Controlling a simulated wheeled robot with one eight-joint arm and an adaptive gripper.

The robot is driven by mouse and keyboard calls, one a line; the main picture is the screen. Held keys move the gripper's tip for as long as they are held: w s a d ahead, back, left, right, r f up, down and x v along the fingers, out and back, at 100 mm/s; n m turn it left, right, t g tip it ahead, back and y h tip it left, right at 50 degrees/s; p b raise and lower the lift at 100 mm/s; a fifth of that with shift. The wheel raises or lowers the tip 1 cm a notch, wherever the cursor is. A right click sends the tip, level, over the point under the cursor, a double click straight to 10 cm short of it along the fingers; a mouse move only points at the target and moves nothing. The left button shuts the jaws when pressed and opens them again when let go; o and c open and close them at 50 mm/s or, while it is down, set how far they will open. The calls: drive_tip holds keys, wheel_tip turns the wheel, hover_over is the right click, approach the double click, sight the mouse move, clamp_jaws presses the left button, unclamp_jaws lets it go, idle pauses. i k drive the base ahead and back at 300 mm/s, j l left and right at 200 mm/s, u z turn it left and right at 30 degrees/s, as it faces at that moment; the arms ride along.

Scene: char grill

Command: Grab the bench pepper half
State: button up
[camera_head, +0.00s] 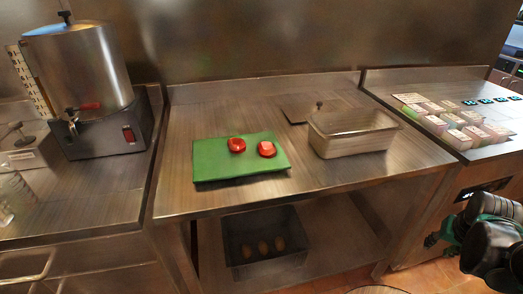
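Two red pepper halves lie on a green cutting board (220,173) on the steel bench. The left pepper half (237,145) sits nearer the board's back edge. The right pepper half (267,149) is a little to its right and shows a paler top. The two are apart. My arm shows dark and green at the right edge, far from the board. I cannot make out the fingertips of my gripper.
A pale rectangular tub (352,143) stands right of the board, with a dark flat piece (300,108) behind it. A large steel urn (85,75) stands on the left counter. A dark bin (262,262) with several brown items sits on the lower shelf. Small containers (457,122) cover the right counter.

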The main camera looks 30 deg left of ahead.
sight(266, 149)
drive_tip(key=l+u, duration=0.1)
drive_tip(key=u, duration=0.7)
drive_tip(key=k+l+u, duration=0.1)
drive_tip(key=u, duration=0.65)
drive_tip(key=k+l, duration=0.05)
